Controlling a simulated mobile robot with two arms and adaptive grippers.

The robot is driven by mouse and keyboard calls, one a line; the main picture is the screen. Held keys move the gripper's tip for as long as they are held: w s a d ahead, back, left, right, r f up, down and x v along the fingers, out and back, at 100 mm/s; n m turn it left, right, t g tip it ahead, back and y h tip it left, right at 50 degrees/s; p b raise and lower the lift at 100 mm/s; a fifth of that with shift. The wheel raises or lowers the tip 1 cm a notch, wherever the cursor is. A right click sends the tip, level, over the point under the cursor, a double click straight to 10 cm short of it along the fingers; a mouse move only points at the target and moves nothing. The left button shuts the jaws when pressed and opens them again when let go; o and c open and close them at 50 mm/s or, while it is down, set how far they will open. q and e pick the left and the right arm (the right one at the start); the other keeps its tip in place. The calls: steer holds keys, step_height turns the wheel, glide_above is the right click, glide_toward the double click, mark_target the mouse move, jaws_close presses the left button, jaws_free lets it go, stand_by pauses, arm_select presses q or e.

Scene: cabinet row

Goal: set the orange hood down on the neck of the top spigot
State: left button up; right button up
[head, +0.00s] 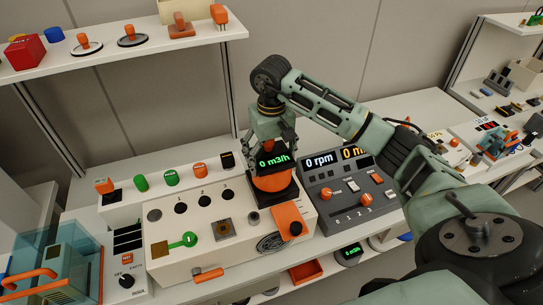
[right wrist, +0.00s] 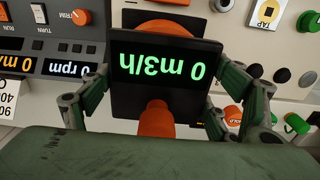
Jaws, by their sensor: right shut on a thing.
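My right gripper (head: 277,138) reaches down over the cream panel box and is shut on an orange hood (head: 275,182). A black display reading "0 m3/h" (head: 273,160) sits against the hood, between the fingers. In the right wrist view this display (right wrist: 160,68) appears upside down, with an orange stem (right wrist: 155,118) below it and an orange curved edge (right wrist: 165,27) above it. The display covers much of the hood. I cannot tell whether the hood touches anything beneath. The top spigot and its neck cannot be made out. My left gripper is not in view.
The cream panel box (head: 180,262) carries a green key-shaped piece (head: 183,241) and an orange block (head: 291,221). A grey console (head: 345,195) with displays and knobs stands close on the right. A clear blue case (head: 50,270) is at the left. A shelf (head: 130,52) hangs above.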

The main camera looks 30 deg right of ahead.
steer(key=shift+s, duration=0.1)
stand_by(0.6)
steer(key=shift+f+b, duration=0.15)
steer(key=shift+b, duration=0.5)
stand_by(0.4)
steer(key=o, duration=1.4)
steer(key=shift+o, duration=0.2)
step_height(320, 180, up, 12)
steer(key=shift+s+f, duration=0.1)
